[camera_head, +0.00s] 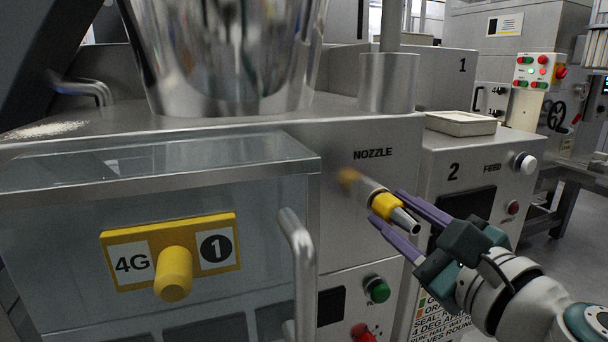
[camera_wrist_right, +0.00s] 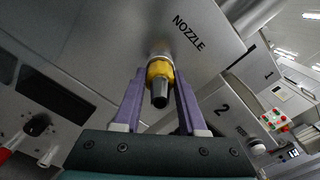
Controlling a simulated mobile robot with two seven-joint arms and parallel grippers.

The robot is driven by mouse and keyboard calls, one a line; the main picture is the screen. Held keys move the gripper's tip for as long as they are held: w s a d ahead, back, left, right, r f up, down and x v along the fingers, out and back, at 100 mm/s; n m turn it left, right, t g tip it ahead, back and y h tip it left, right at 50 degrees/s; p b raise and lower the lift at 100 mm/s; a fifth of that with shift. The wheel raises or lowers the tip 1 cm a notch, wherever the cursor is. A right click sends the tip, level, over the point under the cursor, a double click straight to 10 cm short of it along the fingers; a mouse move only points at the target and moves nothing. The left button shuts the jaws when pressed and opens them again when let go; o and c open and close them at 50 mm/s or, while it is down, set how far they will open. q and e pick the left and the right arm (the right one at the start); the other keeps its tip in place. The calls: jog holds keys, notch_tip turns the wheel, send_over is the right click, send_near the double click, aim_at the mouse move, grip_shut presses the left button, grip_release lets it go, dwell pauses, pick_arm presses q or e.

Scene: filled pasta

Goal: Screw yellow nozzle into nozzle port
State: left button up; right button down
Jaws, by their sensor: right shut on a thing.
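The yellow nozzle (camera_head: 387,207), a yellow collar with a dark metal tip, sticks out from the machine face below the word NOZZLE. It also shows in the wrist view (camera_wrist_right: 160,73). A short silver cylinder (camera_head: 367,188), which looks like the nozzle port, lies between the collar and the face. The collar is in line with it and appears to meet it; I cannot see how far it is threaded. My right gripper (camera_head: 385,205) is shut on the yellow nozzle, one purple finger on each side. My left gripper is not in view.
A clear guard (camera_head: 70,215) with a metal handle (camera_head: 300,265) and a yellow knob (camera_head: 173,273) stands left of the nozzle. Unit 2 with buttons (camera_head: 524,163) is close on the right. A green button (camera_head: 377,290) sits below the nozzle.

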jog(key=shift+r+m+p, duration=0.2)
jog(key=shift+m+p, duration=0.3)
jog(key=shift+m, duration=0.5)
jog(key=shift+m+p, duration=0.4)
jog(key=shift+m, duration=0.7)
jog(key=shift+f+m, duration=0.1)
jog(key=shift+m, duration=0.6)
jog(key=shift+f, duration=0.1)
